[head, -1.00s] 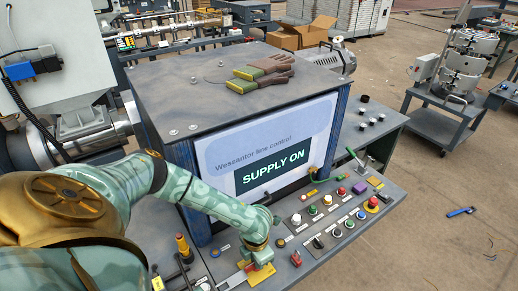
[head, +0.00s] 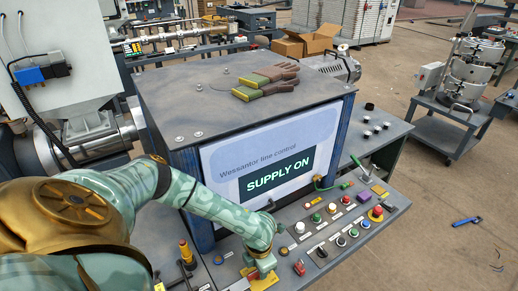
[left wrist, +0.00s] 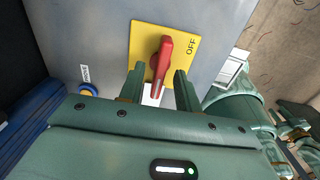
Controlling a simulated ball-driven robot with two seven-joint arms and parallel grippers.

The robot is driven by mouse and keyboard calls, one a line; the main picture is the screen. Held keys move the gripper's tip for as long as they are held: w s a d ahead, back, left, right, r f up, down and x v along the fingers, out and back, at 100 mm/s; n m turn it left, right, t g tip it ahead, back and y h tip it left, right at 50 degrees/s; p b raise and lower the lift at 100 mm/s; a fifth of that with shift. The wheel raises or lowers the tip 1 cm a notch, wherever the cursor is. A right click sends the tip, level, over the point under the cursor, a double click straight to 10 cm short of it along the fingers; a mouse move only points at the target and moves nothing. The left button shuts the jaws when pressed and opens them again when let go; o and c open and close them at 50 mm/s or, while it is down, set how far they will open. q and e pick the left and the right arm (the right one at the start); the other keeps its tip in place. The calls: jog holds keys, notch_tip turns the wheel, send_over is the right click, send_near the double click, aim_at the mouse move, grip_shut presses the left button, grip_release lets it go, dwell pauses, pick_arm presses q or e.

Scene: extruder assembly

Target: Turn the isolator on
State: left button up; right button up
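The isolator is a yellow plate (left wrist: 190,42) with a red handle (left wrist: 164,58) on a grey panel, with "OFF" printed near the plate's right edge in the left wrist view. My left gripper (left wrist: 160,88) has one finger on each side of the handle, with narrow gaps visible; I cannot tell whether either finger touches it. In the head view, my left gripper (head: 262,270) is over the yellow plate (head: 267,283) and hides most of the handle. The screen (head: 275,174) reads "SUPPLY ON". My right gripper is not identifiable in either view.
The control desk to the right carries several coloured buttons, a red emergency knob (head: 377,212) and a small red switch (head: 299,268). A yellow-topped post (head: 185,250) stands left of the gripper. Gloves (head: 267,80) lie on the cabinet top (head: 200,95).

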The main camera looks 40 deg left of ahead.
pick_arm(q)
notch_tip(320, 180, up, 16)
jog(key=p, duration=0.5)
jog(key=shift+f, duration=0.1)
